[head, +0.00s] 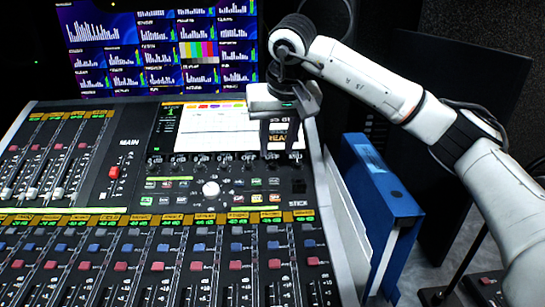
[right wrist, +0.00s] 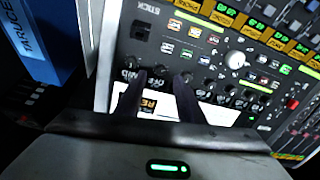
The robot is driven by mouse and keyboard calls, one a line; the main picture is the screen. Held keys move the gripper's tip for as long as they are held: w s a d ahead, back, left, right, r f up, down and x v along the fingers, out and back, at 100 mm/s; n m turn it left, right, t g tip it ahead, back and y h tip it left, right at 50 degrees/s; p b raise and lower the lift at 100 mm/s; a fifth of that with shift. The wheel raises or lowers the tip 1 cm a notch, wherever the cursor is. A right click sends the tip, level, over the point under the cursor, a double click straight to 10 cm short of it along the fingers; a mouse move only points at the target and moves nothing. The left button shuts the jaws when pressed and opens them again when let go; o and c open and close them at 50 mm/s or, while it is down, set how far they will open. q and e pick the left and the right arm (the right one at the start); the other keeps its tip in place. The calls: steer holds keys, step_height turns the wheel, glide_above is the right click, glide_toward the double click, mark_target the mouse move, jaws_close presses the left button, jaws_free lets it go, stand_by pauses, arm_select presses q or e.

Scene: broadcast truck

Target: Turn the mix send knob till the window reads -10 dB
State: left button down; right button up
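A row of small dark knobs (head: 203,167) with little readout windows runs under the console's screen (head: 212,127). One window in the head view reads OFF (head: 249,157); others to its left seem to show dB values, too small to read surely. My right gripper (head: 280,154) reaches down over the right end of this row, fingers apart. In the right wrist view, the two dark fingers (right wrist: 161,80) stand either side of a knob (right wrist: 158,71), with an upside-down OFF window partly between them. I cannot tell whether they touch it. My left gripper is out of view.
The mixing console (head: 133,196) fills the front, with faders and a white trackball (head: 211,188). A blue binder (head: 381,185) stands right of the console, close to my right arm. A monitor with level meters (head: 157,45) is behind.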

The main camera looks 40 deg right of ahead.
mark_target(273, 162)
steer(key=x, duration=0.5)
steer(key=shift+w+f, duration=0.1)
jaws_close()
